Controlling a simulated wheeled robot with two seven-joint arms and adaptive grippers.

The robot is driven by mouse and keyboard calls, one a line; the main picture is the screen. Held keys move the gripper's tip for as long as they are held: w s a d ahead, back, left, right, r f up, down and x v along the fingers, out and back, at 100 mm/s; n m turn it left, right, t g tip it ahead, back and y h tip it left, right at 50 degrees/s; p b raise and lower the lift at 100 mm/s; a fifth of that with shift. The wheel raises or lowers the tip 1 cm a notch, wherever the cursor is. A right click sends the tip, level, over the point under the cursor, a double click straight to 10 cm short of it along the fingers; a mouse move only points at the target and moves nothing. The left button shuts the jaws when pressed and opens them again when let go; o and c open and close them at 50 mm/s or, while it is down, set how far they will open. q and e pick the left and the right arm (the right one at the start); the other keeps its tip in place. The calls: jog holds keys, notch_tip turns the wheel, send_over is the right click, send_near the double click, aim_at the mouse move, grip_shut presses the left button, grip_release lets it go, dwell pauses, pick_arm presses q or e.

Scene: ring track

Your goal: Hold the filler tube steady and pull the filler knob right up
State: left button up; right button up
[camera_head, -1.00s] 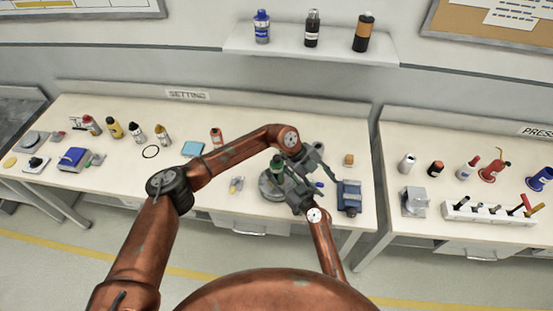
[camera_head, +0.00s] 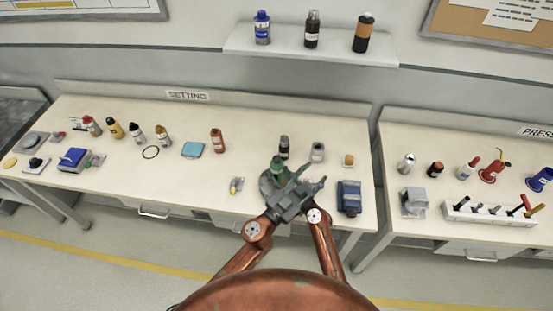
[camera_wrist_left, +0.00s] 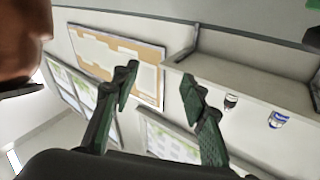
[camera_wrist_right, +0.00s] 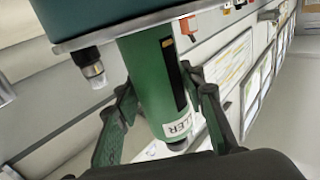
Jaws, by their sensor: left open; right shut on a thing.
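In the right wrist view the tube (camera_wrist_right: 150,75) carries a dark stripe and a white label ending in "LLER". My right gripper (camera_wrist_right: 160,92) has its fingers on both sides of the tube and is shut on it. My left gripper (camera_head: 311,176) is open and empty, just right of the tube and apart from it. In the left wrist view its fingers (camera_wrist_left: 159,82) are spread with nothing between them. I cannot clearly make out the filler knob.
A blue vise-like block (camera_head: 349,198) stands close on the right. A small yellow item (camera_head: 236,186) lies on the left. My two forearms come close together in front of the bench.

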aim_at(275, 162)
pick_arm(q)
jog(key=a+f+n+t+y, duration=0.2)
jog(key=a+f+n+y, duration=0.15)
jog(key=a, duration=0.45)
jog(key=a+f+n+t+y, duration=0.1)
jog(key=a+f+n+y, duration=0.1)
jog(key=a+n+y, duration=0.4)
jog(key=shift+m+h, duration=0.55)
jog(key=shift+m, duration=0.1)
jog(key=x, duration=0.8)
jog(key=a+x, duration=0.1)
jog(key=x, duration=0.2)
jog(key=shift+w+d+f, duration=0.1)
jog(key=shift+w+f, duration=0.05)
jog(key=shift+w, duration=0.4)
jog(key=shift+c, duration=0.3)
grip_shut()
